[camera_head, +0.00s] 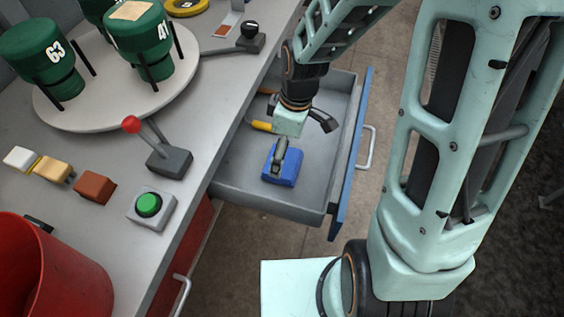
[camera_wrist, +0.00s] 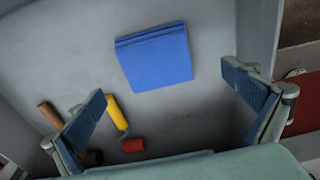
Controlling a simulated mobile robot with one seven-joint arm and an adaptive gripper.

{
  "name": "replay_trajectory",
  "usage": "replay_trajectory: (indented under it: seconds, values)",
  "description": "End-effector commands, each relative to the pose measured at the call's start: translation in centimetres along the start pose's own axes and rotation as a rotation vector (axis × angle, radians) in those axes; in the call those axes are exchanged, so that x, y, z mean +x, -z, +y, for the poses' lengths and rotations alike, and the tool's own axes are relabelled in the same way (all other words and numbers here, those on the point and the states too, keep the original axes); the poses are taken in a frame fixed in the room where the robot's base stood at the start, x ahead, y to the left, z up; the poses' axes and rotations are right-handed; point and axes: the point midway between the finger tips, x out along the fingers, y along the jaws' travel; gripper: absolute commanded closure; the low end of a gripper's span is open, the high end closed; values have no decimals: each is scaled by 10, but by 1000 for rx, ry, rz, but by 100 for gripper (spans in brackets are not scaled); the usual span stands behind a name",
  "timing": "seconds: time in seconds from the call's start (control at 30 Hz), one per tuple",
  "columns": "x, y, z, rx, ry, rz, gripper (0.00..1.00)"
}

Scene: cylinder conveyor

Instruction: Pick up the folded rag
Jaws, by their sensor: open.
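The folded rag (camera_head: 288,170) is a blue folded cloth lying flat on the floor of the open grey drawer (camera_head: 232,168). In the wrist view the rag (camera_wrist: 155,57) lies beyond my fingertips, near the upper middle, with its fold lines along the top edge. My gripper (camera_head: 303,137) is above the drawer with its fingers spread, and one finger partly covers the rag in the head view. In the wrist view my open gripper (camera_wrist: 164,85) has nothing between its fingers.
A yellow-handled tool with a red end (camera_wrist: 118,112) and a wooden-handled tool (camera_wrist: 50,115) lie in the drawer near my left finger. Drawer walls surround the rag. The worktop carries a red bin (camera_head: 45,275), a joystick (camera_head: 165,155) and a green button (camera_head: 149,204).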

Motion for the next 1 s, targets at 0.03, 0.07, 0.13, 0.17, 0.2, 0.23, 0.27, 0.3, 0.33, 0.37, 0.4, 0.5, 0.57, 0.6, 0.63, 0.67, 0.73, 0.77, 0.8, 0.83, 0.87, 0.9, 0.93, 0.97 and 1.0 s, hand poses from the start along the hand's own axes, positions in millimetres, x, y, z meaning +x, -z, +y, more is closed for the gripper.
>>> replay_trajectory:
  seconds: [0.03, 0.07, 0.13, 0.17, 0.2, 0.23, 0.27, 0.3, 0.33, 0.37, 0.4, 0.5, 0.57, 0.6, 0.63, 0.67, 0.73, 0.77, 0.8, 0.83, 0.87, 0.9, 0.93, 0.97, 1.0]
  values:
    - [7, 0, 0, 1, 1, 0, 0]
    - [9, 0, 0, 1, 1, 0, 0]
    - [12, 0, 0, 2, 0, 0, 0]
    - [15, 0, 0, 2, 0, 0, 0]
    - [19, -1, 1, 2, 0, 0, 0]
    - [23, -1, 1, 1, 1, 0, 0]
    - [28, -2, 2, 1, 2, 0, 0]
    - [35, -3, 2, 1, 2, -1, 0]
    - [40, -4, 3, 2, 1, -1, 0]
    - [44, -4, 4, 2, 1, -1, 0]
    - [50, -4, 4, 1, 1, 0, 0]
    - [60, -4, 4, 1, 0, 0, 0]
    - [62, -4, 5, 2, -2, 1, 0]
    - [63, -4, 5, 2, -2, 1, 0]
    - [63, -3, 6, 3, -3, 1, 0]
    - [63, -3, 6, 3, -3, 1, 0]
    - [63, -3, 6, 3, -3, 1, 0]
    - [63, -3, 6, 3, -3, 1, 0]
    - [62, -3, 6, 3, -3, 1, 0]
    - [62, -3, 6, 3, -3, 1, 3]
    - [62, -3, 6, 3, -3, 1, 7]
    - [62, -3, 6, 3, -3, 1, 11]
    - [62, -3, 6, 3, -3, 1, 14]
    - [62, -3, 6, 3, -3, 1, 18]
    - [62, -3, 5, 3, -3, 1, 22]
